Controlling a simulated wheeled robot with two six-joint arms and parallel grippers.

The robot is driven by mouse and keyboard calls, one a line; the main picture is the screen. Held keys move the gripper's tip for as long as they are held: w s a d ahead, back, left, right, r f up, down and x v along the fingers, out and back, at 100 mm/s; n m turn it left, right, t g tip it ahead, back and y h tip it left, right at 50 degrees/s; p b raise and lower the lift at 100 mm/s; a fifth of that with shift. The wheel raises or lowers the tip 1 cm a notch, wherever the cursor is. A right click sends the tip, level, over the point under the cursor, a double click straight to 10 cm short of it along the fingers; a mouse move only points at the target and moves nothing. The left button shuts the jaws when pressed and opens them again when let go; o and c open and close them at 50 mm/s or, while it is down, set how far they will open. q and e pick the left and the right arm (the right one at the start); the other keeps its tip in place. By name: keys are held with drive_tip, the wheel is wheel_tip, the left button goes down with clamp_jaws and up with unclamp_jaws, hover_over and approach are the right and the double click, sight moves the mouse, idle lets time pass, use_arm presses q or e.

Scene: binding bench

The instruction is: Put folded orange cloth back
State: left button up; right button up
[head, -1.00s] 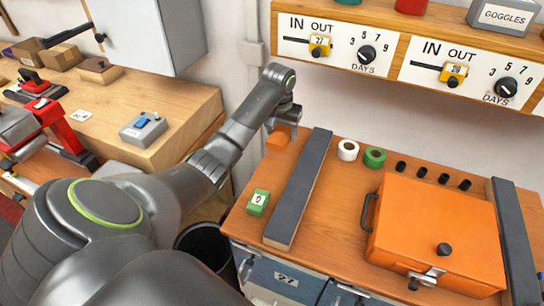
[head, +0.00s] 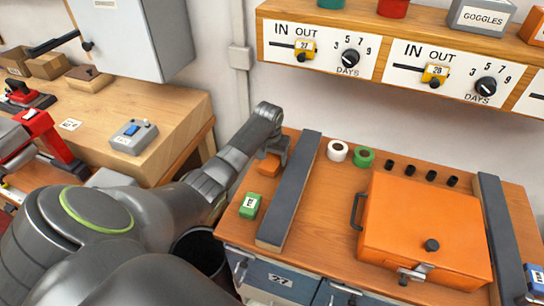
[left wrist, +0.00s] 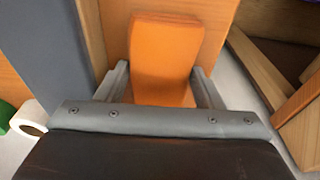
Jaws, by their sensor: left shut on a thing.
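The folded orange cloth (head: 269,166) is at the back left of the wooden bench top, left of the long dark grey bar (head: 289,190). My left gripper (head: 276,150) is above it and shut on it. In the left wrist view the cloth (left wrist: 164,50) stands out as a flat orange block between the two grey fingers, one at each side. I cannot tell whether its underside touches the bench. My right gripper is not in view.
A green block (head: 250,205) sits in front of the cloth. Right of the bar are white tape (head: 338,151), green tape (head: 364,158) and a large orange case (head: 428,228). A dark bin (head: 203,250) stands left of the bench. A shelf with dials (head: 400,55) is above.

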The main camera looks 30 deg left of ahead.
sight(270, 163)
use_arm(q)
drive_tip(key=shift+f, duration=0.15)
drive_tip(key=o, duration=0.6)
drive_tip(key=shift+r, duration=0.5)
wheel_tip(270, 163, up, 11)
drive_tip(key=s, duration=0.1)
drive_tip(key=shift+s+d+r+b, duration=0.15)
drive_tip(key=shift+s+d+b, duration=0.05)
drive_tip(key=shift+s+b, duration=0.2)
